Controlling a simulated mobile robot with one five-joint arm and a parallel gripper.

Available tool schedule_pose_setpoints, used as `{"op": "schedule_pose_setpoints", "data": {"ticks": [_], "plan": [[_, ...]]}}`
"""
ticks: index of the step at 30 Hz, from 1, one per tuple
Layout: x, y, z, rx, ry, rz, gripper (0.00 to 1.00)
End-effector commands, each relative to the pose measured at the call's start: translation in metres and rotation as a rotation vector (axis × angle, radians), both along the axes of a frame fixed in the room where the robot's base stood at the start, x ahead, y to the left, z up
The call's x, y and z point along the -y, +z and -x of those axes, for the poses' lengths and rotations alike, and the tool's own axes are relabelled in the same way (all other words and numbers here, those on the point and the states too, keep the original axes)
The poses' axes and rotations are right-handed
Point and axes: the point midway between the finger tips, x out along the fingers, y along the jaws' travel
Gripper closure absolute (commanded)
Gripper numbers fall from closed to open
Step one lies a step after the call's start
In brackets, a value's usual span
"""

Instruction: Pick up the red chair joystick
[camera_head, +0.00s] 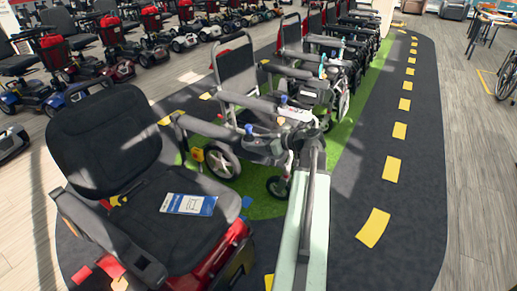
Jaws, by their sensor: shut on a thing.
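The red power chair (85,150) stands at the front left, with a black seat and back and a red base. A dark knob-like part (150,268) is at the front end of its near armrest; I cannot tell whether it is the joystick. My arm reaches up from the bottom centre, right of this chair. My gripper (299,118) is at its far end, in front of a grey-framed chair. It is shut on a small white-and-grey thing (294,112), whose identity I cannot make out. The fingertips are hard to separate from the chair parts behind.
A blue-and-white leaflet (189,204) lies on the red chair's seat. A row of grey-framed chairs (237,75) runs back beyond my gripper. Scooters (60,55) fill the back left. The dark lane with yellow dashes (393,168) on the right is clear.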

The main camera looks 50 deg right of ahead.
Motion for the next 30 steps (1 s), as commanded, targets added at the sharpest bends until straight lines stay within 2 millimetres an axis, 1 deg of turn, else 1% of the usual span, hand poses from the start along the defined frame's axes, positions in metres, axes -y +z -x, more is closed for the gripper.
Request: {"op": "schedule_pose_setpoints", "data": {"ticks": [7,10,14,17,23,29,30], "plan": [[0.000,0.002,0.000,0.001,0.000,0.000,1.00],[0.000,0.006,0.000,0.001,0.001,-0.001,1.00],[-0.001,0.015,-0.001,0.001,0.001,-0.001,1.00],[-0.001,0.026,-0.001,0.001,0.001,-0.001,1.00],[-0.001,0.060,-0.001,0.001,0.001,-0.001,1.00],[-0.001,0.110,-0.001,0.001,0.002,-0.001,1.00],[-0.001,0.122,-0.001,0.001,0.002,-0.001,1.00]]}}
